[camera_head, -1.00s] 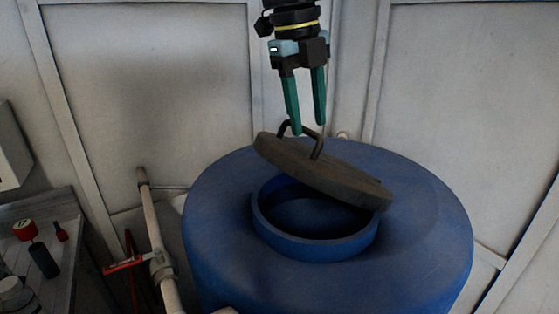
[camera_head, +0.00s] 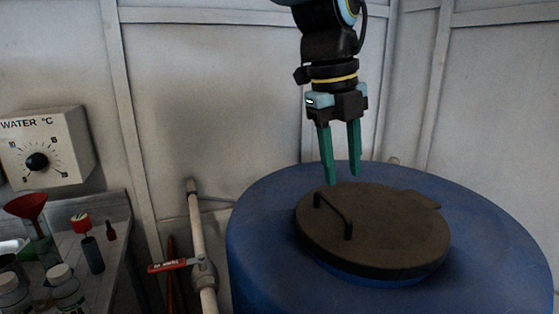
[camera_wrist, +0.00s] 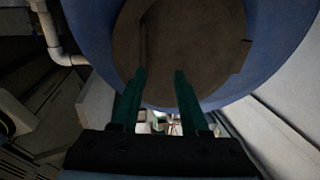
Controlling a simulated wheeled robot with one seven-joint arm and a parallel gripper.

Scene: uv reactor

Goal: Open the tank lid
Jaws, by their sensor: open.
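The tank lid (camera_head: 385,230) is a round dark brown disc. It lies flat over the opening of the blue tank (camera_head: 265,250), with a strip of blue rim showing under its front edge. Its bent bar handle (camera_head: 335,213) stands on the left part of the lid. My gripper (camera_head: 343,182) is open and empty, pointing down just above the lid's back edge, behind the handle and apart from it. In the wrist view the green fingers (camera_wrist: 157,73) are spread in front of the brown lid (camera_wrist: 195,40), with the handle (camera_wrist: 143,35) up to the left.
A pipe with a red-handled valve (camera_head: 170,265) stands left of the tank. A bench (camera_head: 118,225) at the far left carries bottles and a red funnel (camera_head: 26,206). A water temperature dial box (camera_head: 45,148) is on the wall. Pale wall panels stand close behind the tank.

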